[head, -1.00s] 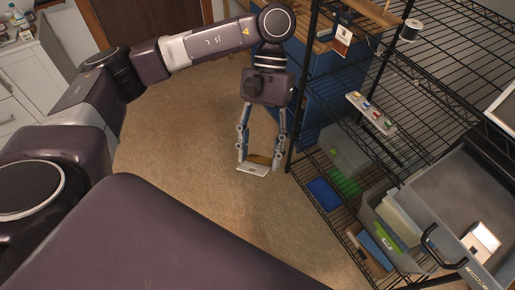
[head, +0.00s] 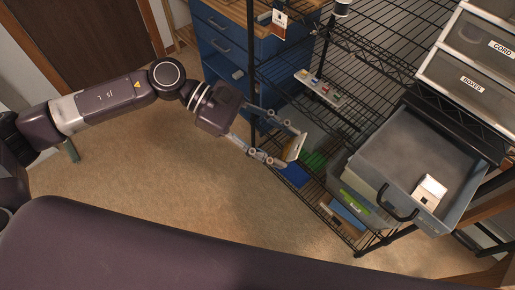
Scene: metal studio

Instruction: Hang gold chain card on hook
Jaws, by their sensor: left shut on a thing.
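My left gripper (head: 292,150) reaches in from the left and is shut on a small card (head: 296,146), white with a tan-gold side. The card is tilted and held in the air in front of the black wire shelf rack. Whether a chain is on it is too small to tell. Another white card (head: 280,19) with a dark and reddish patch hangs at the upper left of the rack. I cannot make out a hook clearly. My right gripper is out of view.
The black wire rack (head: 350,70) holds a strip of small coloured items (head: 318,87) and lower bins. An open grey drawer (head: 385,150) with a white box (head: 430,190) juts out at right. A blue cabinet (head: 225,45) stands behind. The floor at left is clear.

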